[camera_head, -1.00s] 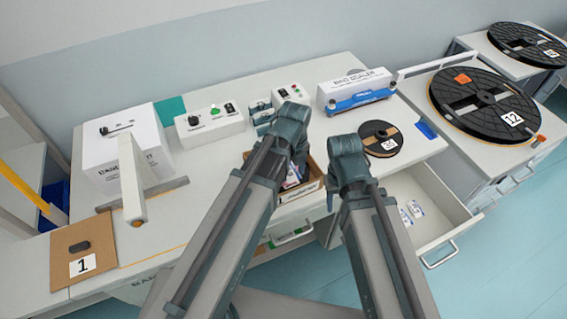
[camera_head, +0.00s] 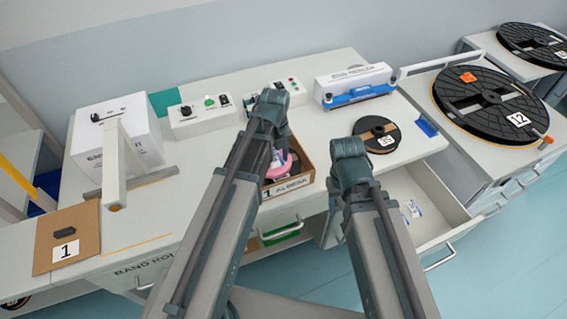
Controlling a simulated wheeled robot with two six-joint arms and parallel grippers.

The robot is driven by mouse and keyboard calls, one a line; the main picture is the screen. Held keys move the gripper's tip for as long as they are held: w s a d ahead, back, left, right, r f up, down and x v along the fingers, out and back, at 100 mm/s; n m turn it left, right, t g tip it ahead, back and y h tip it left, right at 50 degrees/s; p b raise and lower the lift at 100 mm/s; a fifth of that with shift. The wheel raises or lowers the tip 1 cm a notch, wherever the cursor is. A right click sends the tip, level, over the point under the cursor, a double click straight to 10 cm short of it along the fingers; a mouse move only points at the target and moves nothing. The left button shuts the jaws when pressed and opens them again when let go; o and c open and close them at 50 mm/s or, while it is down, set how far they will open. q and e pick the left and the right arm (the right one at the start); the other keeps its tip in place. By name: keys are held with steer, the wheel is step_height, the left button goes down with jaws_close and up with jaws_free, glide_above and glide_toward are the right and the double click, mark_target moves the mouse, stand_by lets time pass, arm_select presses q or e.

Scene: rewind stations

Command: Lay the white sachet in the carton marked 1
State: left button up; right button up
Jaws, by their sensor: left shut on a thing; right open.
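My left gripper (camera_head: 268,118) is over the back of a small open brown carton (camera_head: 293,187). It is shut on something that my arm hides. That carton has a front label starting with 1; a pink curved thing (camera_head: 280,168) shows inside. A flat brown cardboard piece (camera_head: 83,217) at the left also bears a 1 card (camera_head: 65,251), with a dark block on it. Small white-and-blue sachets (camera_head: 412,208) lie in the open drawer at the right. My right gripper (camera_head: 335,205) is open near the drawer's left side, its fingers mostly hidden.
The open drawer (camera_head: 440,215) juts out from the bench. A black reel (camera_head: 376,132), a blue-and-white sealer (camera_head: 355,86) and control boxes (camera_head: 204,118) stand behind. A white upright post (camera_head: 114,165) stands left. Large reels (camera_head: 488,105) sit at the right.

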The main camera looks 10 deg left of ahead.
mark_target(275, 161)
arm_select(q)
steer(key=shift+a, duration=0.35)
steer(key=shift+d+f+b, duration=0.1)
steer(key=shift+f+b, duration=0.2)
steer(key=shift+f, duration=0.15)
steer(key=o, duration=1.4)
steer(key=shift+c, duration=0.2)
arm_select(e)
steer(key=shift+a+f, duration=0.25)
steer(key=shift+f, duration=0.1)
arm_select(q)
steer(key=shift+r, duration=0.15)
arm_select(e)
steer(key=shift+r, duration=0.15)
arm_select(q)
step_height(275, 161, up, 13)
steer(key=p, duration=1.3)
steer(key=s+d+n, duration=0.4)
steer(key=s+n, duration=0.2)
steer(key=n, duration=0.6)
steer(key=s+d+n+y, duration=0.1)
steer(key=s+d+n, duration=0.4)
steer(key=n, duration=0.8)
steer(key=shift+s, duration=1.05)
arm_select(e)
step_height(275, 161, up, 12)
steer(key=shift+r, duration=0.25)
